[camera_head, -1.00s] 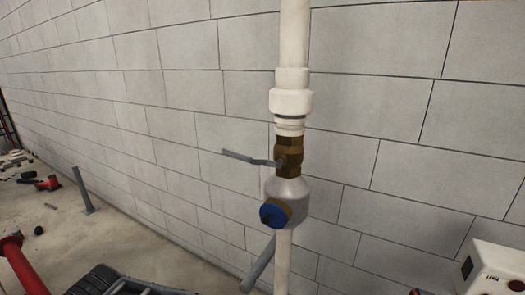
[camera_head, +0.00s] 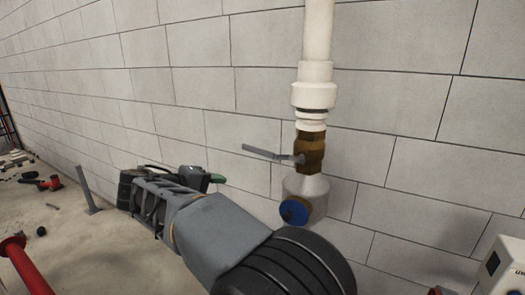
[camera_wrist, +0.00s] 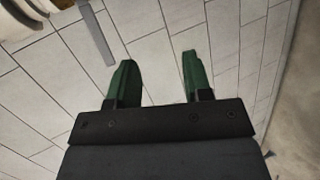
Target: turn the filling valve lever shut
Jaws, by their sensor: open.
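The filling valve lever (camera_head: 268,153) is a thin grey bar. It sticks out to the left, roughly level, from the brass valve body (camera_head: 309,152) on the white vertical pipe (camera_head: 318,40). In the wrist view the lever (camera_wrist: 97,34) shows at the upper left, outside my fingers and beyond the left one. My gripper (camera_head: 208,178) is below and left of the lever in the head view, apart from it. In the wrist view my gripper (camera_wrist: 158,72) is open, with two green fingers and only wall between them.
A grey fitting with a blue cap (camera_head: 294,211) sits just below the valve, close to my arm. The block wall (camera_head: 180,100) stands behind. A white box (camera_head: 504,262) is at the lower right, and a red pipe (camera_head: 22,262) at the lower left.

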